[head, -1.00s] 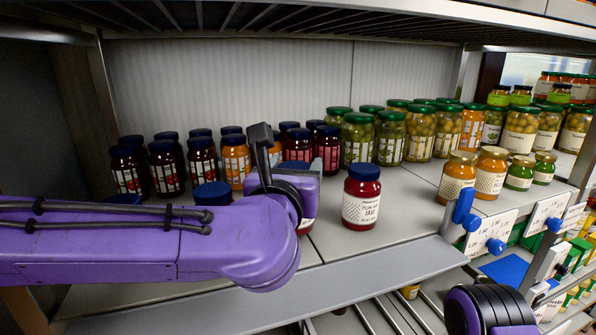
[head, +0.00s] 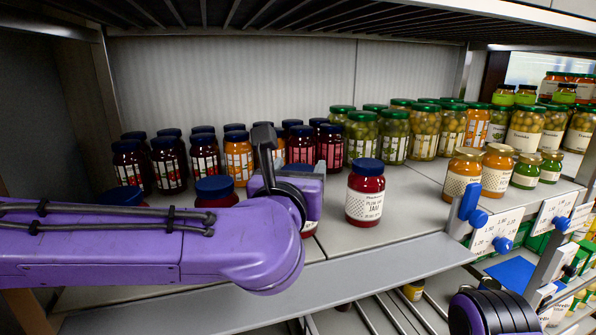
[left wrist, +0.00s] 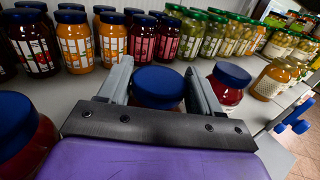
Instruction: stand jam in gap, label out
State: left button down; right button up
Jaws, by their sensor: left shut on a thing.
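My left gripper (head: 292,178) is at the front row of the shelf. In the left wrist view its two grey fingers (left wrist: 158,88) are shut on a jam jar with a dark blue lid (left wrist: 157,80). The held jar's body is mostly hidden, so its label's facing cannot be told. A red plum jam jar (head: 365,192) stands upright just right of the gripper, its white label facing out; it also shows in the left wrist view (left wrist: 229,80). Another blue-lidded jar (head: 215,188) stands left of the gripper, partly behind my arm.
Blue-lidded jars, including a red one (head: 168,166) and an orange one (head: 238,160), stand behind. Green-lidded jars (head: 393,138) stand back right. Gold-lidded jars (head: 461,176) stand right on the shelf (head: 415,215). A shelf overhangs above. Blue-clipped price tags (head: 497,232) line the right front edge.

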pick_arm(q)
jog(key=shift+f, duration=0.1)
jog(key=shift+c, duration=1.2)
grip_release()
jog(key=shift+o, duration=0.6)
jog(key=shift+r+b, duration=0.25)
jog(key=shift+b, duration=0.3)
jog(key=shift+r+b, duration=0.6)
jog(key=shift+r, duration=0.2)
jog(key=s+r+b, duration=0.5)
jog(key=s+r, duration=0.6)
jog(key=s, duration=0.3)
jog(key=shift+s, duration=0.15)
